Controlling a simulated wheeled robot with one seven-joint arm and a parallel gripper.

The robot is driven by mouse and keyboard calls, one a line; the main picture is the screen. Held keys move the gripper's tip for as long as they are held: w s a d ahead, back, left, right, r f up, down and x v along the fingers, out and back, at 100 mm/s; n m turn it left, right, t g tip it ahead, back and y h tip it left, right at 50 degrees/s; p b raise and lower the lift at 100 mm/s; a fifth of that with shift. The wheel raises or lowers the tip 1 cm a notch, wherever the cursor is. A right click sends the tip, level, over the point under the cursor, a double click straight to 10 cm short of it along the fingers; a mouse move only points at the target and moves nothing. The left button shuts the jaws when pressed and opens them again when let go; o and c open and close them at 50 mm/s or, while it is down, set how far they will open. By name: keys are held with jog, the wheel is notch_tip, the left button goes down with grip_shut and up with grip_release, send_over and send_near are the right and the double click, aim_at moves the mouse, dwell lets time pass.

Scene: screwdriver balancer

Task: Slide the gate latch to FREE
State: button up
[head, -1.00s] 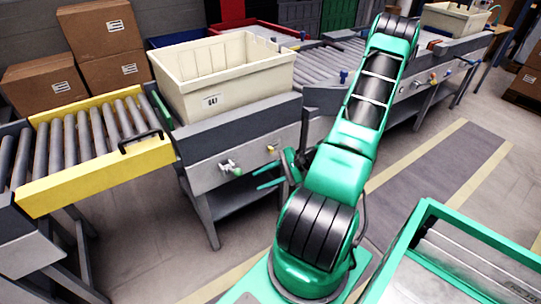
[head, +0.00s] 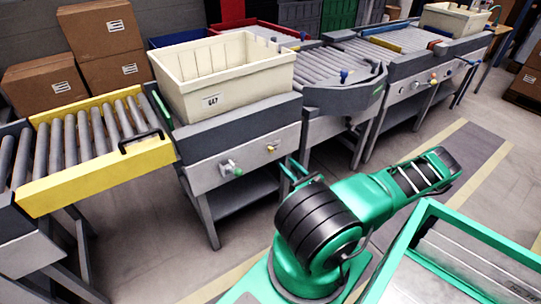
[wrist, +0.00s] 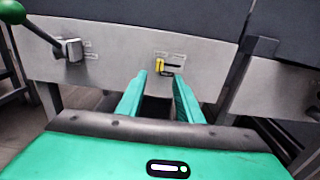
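The gate latch (wrist: 161,65) is a small yellow tab in a slot on the grey front panel. It stands just ahead of my fingertips in the wrist view, and its label is too small to read. In the head view the yellow latch (head: 271,148) is on the right part of the panel under the cream tote. My gripper (wrist: 159,80) is open, with its two green fingers apart and nothing between them. In the head view my gripper (head: 291,170) is just right of and below the latch, partly hidden by my arm.
A green-ball lever (wrist: 66,45) is on the same panel, left of the latch; it also shows in the head view (head: 232,169). The cream tote (head: 222,80) sits above the panel. A yellow roller gate (head: 95,178) is at left.

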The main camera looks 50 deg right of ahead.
aim_at(272, 151)
jog(key=x, duration=1)
jog(key=shift+w, duration=0.25)
grip_shut()
